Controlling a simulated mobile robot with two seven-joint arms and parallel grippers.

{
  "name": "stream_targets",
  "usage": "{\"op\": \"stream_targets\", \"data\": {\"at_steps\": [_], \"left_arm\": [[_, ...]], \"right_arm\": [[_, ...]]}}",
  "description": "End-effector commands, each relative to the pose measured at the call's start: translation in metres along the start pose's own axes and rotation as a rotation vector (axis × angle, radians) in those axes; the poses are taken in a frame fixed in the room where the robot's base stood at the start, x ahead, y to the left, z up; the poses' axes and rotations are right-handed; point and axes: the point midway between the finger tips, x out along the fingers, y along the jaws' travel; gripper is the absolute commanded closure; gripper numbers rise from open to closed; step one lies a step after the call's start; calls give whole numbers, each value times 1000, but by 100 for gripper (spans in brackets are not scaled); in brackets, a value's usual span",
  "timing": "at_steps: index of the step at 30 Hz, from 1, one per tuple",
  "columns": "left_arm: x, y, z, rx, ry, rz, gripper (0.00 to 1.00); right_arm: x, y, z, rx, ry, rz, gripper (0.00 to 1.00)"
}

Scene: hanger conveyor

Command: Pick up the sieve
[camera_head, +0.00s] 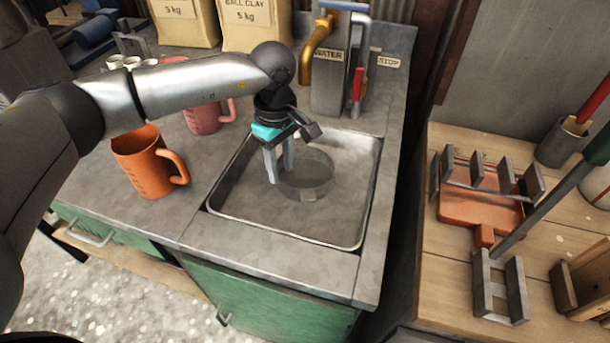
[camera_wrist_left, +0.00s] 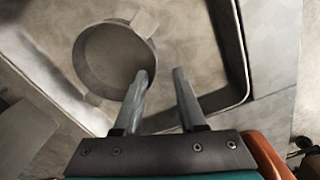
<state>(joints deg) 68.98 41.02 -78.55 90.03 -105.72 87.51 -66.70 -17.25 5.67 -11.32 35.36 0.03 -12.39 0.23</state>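The sieve (camera_head: 305,176) is a round, shallow grey ring sitting in the metal sink basin (camera_head: 340,222). It has a small tab on its near rim in the head view. In the left wrist view the sieve (camera_wrist_left: 92,60) lies beyond the fingertips, toward the upper left, with its tab at the right of its rim. My left gripper (camera_head: 279,178) is open and points down over the sink at the sieve's left side. I cannot tell whether a finger touches the rim. My right gripper is not in view.
An orange jug (camera_head: 146,165) and a pink jug (camera_head: 207,116) stand on the counter left of the sink. A brass tap (camera_head: 318,48) and a red-handled lever (camera_head: 357,85) rise behind it. A wooden table (camera_head: 455,275) with racks stands at the right.

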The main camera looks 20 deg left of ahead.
Motion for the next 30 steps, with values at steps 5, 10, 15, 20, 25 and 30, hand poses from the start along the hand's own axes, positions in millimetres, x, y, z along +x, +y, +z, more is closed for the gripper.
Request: {"op": "stream_targets", "data": {"at_steps": [5, 10, 15, 20, 25, 30], "left_arm": [[16, 0, 0, 1, -1, 1, 60], [32, 4, 0, -1, -1, 0, 60], [58, 8, -1, -1, -1, -1, 60], [69, 8, 0, -1, -1, 1, 60], [68, 8, -1, 0, -1, 2, 60], [68, 8, -1, 0, -1, 2, 75]], "right_arm": [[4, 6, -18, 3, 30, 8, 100], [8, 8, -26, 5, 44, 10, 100], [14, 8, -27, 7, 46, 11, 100], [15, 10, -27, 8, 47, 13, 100], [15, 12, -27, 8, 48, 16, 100], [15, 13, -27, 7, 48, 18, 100]]}}
